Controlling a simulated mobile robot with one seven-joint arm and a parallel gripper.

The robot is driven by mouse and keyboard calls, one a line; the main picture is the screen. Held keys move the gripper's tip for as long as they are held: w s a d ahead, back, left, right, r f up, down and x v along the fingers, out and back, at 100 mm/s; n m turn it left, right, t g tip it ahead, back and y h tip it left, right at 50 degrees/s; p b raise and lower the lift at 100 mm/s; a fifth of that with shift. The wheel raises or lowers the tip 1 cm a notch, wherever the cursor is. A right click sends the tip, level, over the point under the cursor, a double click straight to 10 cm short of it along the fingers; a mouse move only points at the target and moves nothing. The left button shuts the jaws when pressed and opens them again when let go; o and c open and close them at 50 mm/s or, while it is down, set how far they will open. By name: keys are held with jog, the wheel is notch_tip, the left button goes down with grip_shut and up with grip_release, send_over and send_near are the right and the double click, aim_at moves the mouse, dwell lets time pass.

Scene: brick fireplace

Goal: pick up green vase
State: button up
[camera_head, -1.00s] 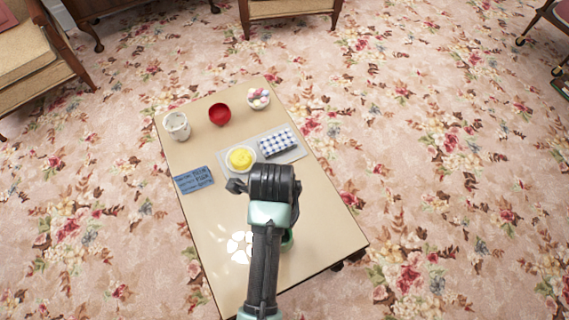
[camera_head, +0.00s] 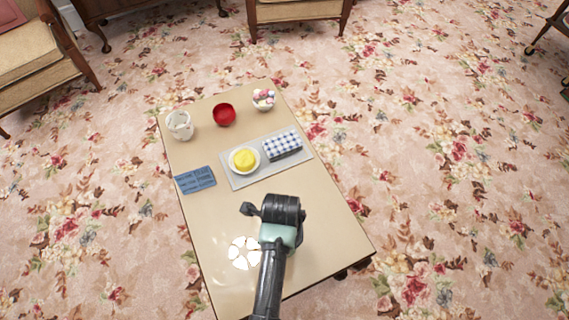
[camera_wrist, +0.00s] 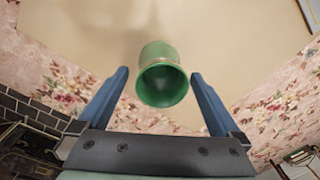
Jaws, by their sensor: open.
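The green vase (camera_wrist: 160,62) shows in the wrist view, on the tan table (camera_wrist: 225,40), with its open mouth facing the camera. My gripper (camera_wrist: 160,85) is open, with one blue finger to each side of the vase's mouth and visible gaps between fingers and vase. I cannot tell how far down the fingers reach along it. In the head view my arm and gripper hang over the near part of the table (camera_head: 215,225) and hide the vase.
On the table are a white cup (camera_head: 180,125), a red bowl (camera_head: 224,114), a bowl of colored balls (camera_head: 263,98), a gray tray (camera_head: 240,182) with a yellow item on a plate (camera_head: 244,160) and a checkered cloth (camera_head: 283,146), and a blue card (camera_head: 195,180). Armchairs stand beyond.

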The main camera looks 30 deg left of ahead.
grip_shut()
dwell(0.4)
